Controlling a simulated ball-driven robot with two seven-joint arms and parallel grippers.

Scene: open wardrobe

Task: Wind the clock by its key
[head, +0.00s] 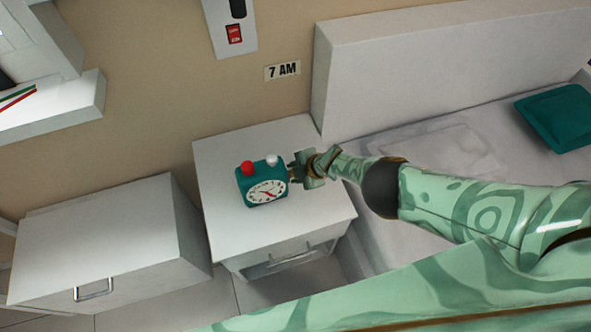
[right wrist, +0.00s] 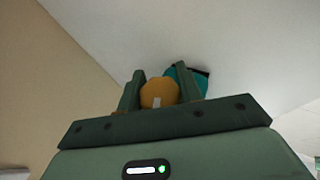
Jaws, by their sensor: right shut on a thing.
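The teal clock (head: 243,187) stands on the white nightstand, with a round white dial, a red knob and a white knob on top. My right gripper (head: 296,169) is at the clock's right side. In the right wrist view its two fingers (right wrist: 159,88) are shut on a rounded orange-yellow piece, which looks like the key (right wrist: 158,95). A part of the teal clock (right wrist: 202,82) shows behind the right finger. In the head view the gripper hides the key. My left gripper is not in view.
The nightstand (head: 225,236) has bare top around the clock. A white cabinet (head: 100,230) stands to the left, and a bed with a teal pillow (head: 558,117) to the right. A "7 AM" sign (head: 283,70) and a panel with a red switch (head: 234,34) are on the wall.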

